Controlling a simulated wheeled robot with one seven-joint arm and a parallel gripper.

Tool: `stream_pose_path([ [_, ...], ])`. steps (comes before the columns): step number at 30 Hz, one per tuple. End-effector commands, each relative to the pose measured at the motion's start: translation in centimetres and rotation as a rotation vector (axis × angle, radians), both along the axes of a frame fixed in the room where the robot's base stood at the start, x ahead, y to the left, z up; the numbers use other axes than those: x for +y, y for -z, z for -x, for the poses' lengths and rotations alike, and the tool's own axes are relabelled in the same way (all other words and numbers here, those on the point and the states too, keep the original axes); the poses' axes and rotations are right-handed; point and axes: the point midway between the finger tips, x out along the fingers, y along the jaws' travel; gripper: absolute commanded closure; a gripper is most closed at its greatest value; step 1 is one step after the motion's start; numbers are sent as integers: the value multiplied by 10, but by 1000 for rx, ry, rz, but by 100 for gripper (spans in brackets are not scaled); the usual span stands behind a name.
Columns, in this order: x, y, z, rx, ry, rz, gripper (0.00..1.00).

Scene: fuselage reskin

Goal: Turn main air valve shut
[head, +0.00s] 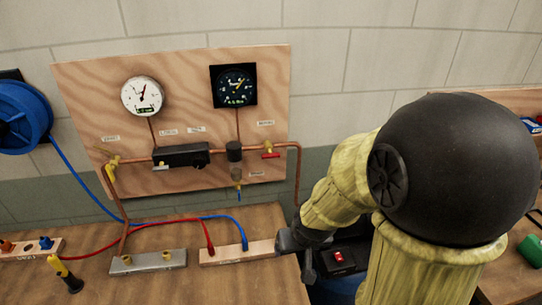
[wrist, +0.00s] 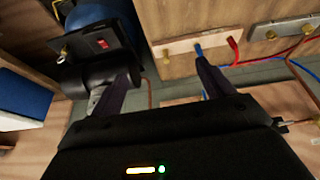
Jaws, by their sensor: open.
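A plywood panel (head: 75,85) on the wall carries a copper pipe run. A valve with a red handle (head: 270,155) sits at its right end, and a brass valve with a yellowish handle (head: 112,161) at its left end. The panel labels are too small to read, so I cannot tell which is the main air valve. My gripper (head: 288,242) is low and right of the panel, at the bench's right edge, apart from both valves. In the wrist view my gripper (wrist: 163,80) has its two dark fingers spread with nothing between them.
A wooden bench (head: 185,230) stands below the panel, with a metal manifold (head: 147,262), a wooden manifold strip (head: 225,253), red and blue hoses and a yellow-black screwdriver (head: 66,275). A black box with a red switch (head: 340,258) stands beside my gripper. A blue hose reel (head: 25,115) hangs left.

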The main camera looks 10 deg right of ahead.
Motion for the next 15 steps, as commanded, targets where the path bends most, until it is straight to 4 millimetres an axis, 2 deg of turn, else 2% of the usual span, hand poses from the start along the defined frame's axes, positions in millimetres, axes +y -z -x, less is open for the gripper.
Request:
stream_pose_path([
  [6, 2, 8, -66, -238, -17, -1, 20],
  [15, 5, 8, -137, -588, -30, -7, 20],
])
